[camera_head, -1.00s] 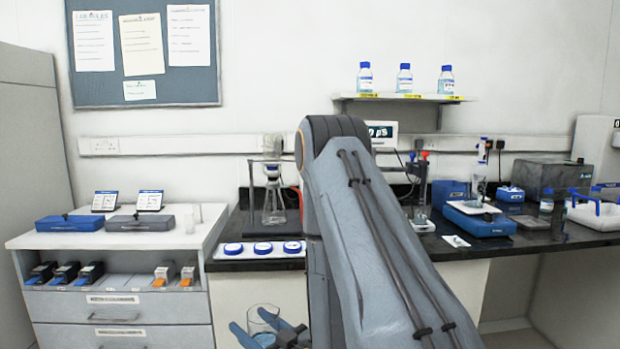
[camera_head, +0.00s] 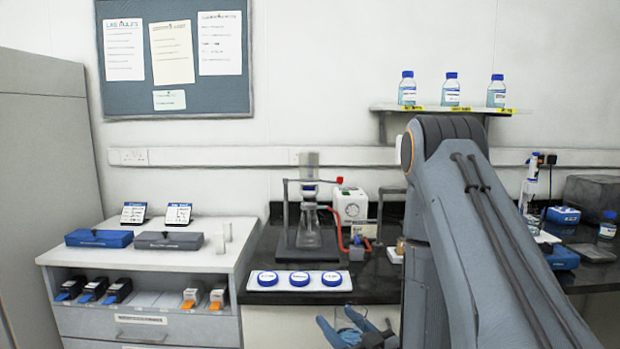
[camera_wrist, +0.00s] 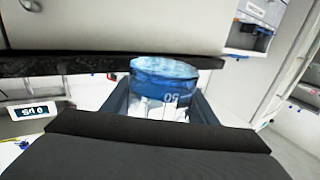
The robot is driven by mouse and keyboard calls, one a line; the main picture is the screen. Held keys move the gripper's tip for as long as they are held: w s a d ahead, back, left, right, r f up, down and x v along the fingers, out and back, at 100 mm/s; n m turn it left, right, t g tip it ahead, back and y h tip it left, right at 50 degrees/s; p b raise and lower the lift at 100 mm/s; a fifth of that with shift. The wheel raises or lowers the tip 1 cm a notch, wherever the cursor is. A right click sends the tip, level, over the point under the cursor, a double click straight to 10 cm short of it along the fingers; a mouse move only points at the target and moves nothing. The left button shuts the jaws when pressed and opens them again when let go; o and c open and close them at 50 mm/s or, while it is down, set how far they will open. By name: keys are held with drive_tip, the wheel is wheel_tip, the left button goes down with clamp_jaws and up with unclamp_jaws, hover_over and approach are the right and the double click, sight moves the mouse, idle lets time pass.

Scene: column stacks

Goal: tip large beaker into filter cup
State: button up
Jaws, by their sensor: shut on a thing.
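My gripper (camera_head: 350,326) is low at the bottom of the head view, in front of the bench edge, with its blue fingers around a clear glass beaker (camera_head: 355,318). In the wrist view the beaker (camera_wrist: 160,95) sits between the fingers and holds blue liquid; a printed mark "50" shows on its side. The filter cup (camera_head: 309,163) is the clear cup on top of a conical flask (camera_head: 309,228), held at a stand on the black bench. The beaker is apart from it, lower and nearer to me. The cup's inside is hidden.
A white tray with several blue-lidded dishes (camera_head: 300,280) lies at the bench's front edge, before the flask. A white pump box (camera_head: 350,204) with red tubing stands right of the flask. A drawer cabinet (camera_head: 150,262) is at left. My arm hides part of the bench.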

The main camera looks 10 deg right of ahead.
drive_tip(key=s+r+p, duration=0.2)
drive_tip(key=r+p, duration=0.6)
drive_tip(key=r, duration=0.1)
drive_tip(key=s+r+p, duration=0.3)
drive_tip(key=r+p, duration=0.5)
drive_tip(key=w+d+r+n+y, duration=0.1)
drive_tip(key=w+d+r, duration=0.4)
drive_tip(key=w+r, duration=0.3)
drive_tip(key=w+d+r+g+y, duration=0.1)
drive_tip(key=w+d+r, duration=0.4)
drive_tip(key=w+r, duration=0.3)
drive_tip(key=shift+w+d+n+y+p, duration=0.3)
drive_tip(key=shift+w+n+p, duration=0.15)
drive_tip(key=shift+w, duration=0.1)
